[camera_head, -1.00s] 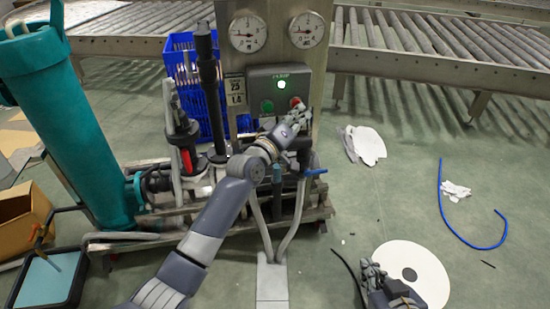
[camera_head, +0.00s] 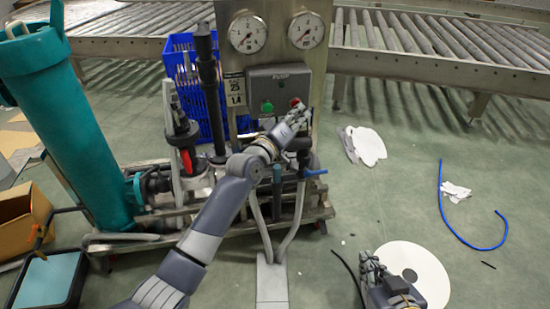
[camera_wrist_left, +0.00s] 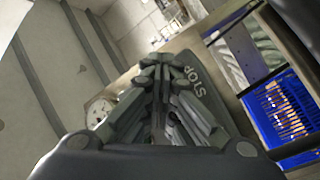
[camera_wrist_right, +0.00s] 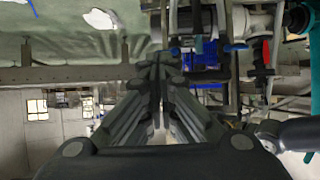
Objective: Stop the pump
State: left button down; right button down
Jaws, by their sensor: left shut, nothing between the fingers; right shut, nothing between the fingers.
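The grey pump control box (camera_head: 280,88) is mounted on the steel panel below two dials. Its indicator lamp shows no light. A green button (camera_head: 267,107) is on its left and a red button (camera_head: 295,102) on its right. My left gripper (camera_head: 301,109) is shut and empty, its tips at the red button; I cannot tell whether they touch it. In the left wrist view the shut fingers (camera_wrist_left: 160,70) are beside the STOP lettering (camera_wrist_left: 193,84) and hide the button. My right gripper (camera_head: 367,256) is shut and empty, low at the front right.
Two gauges (camera_head: 247,33) (camera_head: 307,30) sit above the box. A teal cylinder (camera_head: 75,125) and pipework stand left. A roller conveyor (camera_head: 430,45) runs behind. A white disc (camera_head: 425,265), paper scraps (camera_head: 365,145) and a blue hose (camera_head: 441,205) lie on the right floor.

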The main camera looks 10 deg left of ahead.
pick_arm(q)
jog(key=shift+s+d+p, duration=0.1)
jog(key=shift+s+p, duration=0.3)
pick_arm(e)
jog(key=shift+s+d+f+g+h, duration=0.1)
jog(key=shift+s+d+f+g, duration=0.15)
jog(key=shift+s+f+g, duration=0.3)
jog(key=shift+s+d+f+g+h, duration=0.1)
jog(key=shift+s+d+f+g, duration=0.1)
jog(key=shift+s+f+g, duration=0.35)
jog(key=shift+s+d+f+g+h, duration=0.1)
jog(key=shift+s+d+f+g, duration=0.2)
jog(key=shift+s+f, duration=0.5)
jog(key=shift+r, duration=0.1)
